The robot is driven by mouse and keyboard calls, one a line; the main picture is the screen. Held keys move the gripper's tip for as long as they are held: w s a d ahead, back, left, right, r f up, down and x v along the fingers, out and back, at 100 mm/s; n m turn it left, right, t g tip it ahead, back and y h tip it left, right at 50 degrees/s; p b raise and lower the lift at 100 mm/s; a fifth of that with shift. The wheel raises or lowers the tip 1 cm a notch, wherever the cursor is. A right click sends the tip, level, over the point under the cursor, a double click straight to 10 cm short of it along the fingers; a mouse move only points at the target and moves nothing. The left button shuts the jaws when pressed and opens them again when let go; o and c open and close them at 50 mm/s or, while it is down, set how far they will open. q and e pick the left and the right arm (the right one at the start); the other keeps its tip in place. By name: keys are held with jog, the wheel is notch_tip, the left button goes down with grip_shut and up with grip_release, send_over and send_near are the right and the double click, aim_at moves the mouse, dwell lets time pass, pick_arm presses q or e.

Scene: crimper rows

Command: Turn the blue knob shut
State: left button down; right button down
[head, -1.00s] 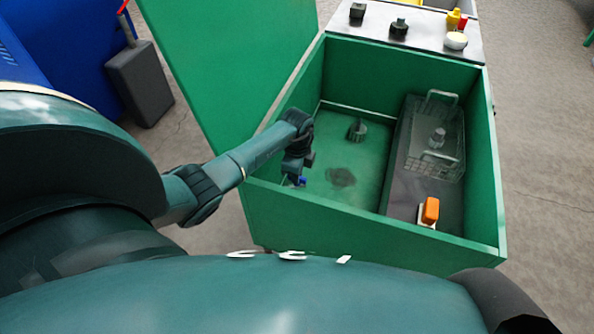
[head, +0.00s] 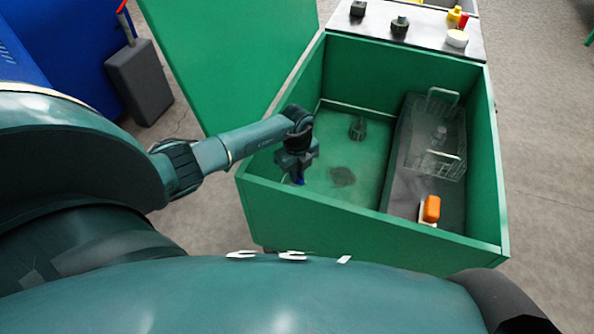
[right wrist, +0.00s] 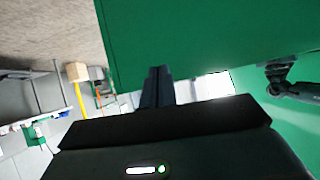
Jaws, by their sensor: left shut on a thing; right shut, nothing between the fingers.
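The small blue knob (head: 299,181) sits low at the left inner side of the green box (head: 300,206). Only a little of it shows in the head view, under my left gripper (head: 298,175). My left gripper reaches over the box's left wall, points down and is shut on the knob. How far the knob is turned is hidden. My right gripper (right wrist: 157,72) shows in the right wrist view with its fingers together and empty, close to a green panel.
The box holds a dark grey block with a wire basket (head: 436,150), an orange piece (head: 431,208) and a dark fitting (head: 357,128). A tall green panel (head: 230,55) stands at the left. A ledge with knobs (head: 405,26) runs along the back.

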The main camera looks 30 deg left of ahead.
pick_arm(q)
jog(key=m+b, duration=0.1)
jog(key=m, duration=0.2)
jog(key=shift+m, duration=1.3)
jog(key=m+b, duration=0.1)
jog(key=m, duration=0.1)
jog(key=shift+m, duration=0.3)
jog(key=shift+m+b, duration=0.4)
jog(key=shift+m, duration=0.9)
pick_arm(e)
jog(key=shift+w+a+f+y, duration=0.1)
jog(key=shift+a+f+y, duration=0.3)
jog(key=shift+a+f, duration=0.15)
pick_arm(q)
jog(key=c, duration=1.4)
grip_release()
jog(key=shift+c, duration=0.2)
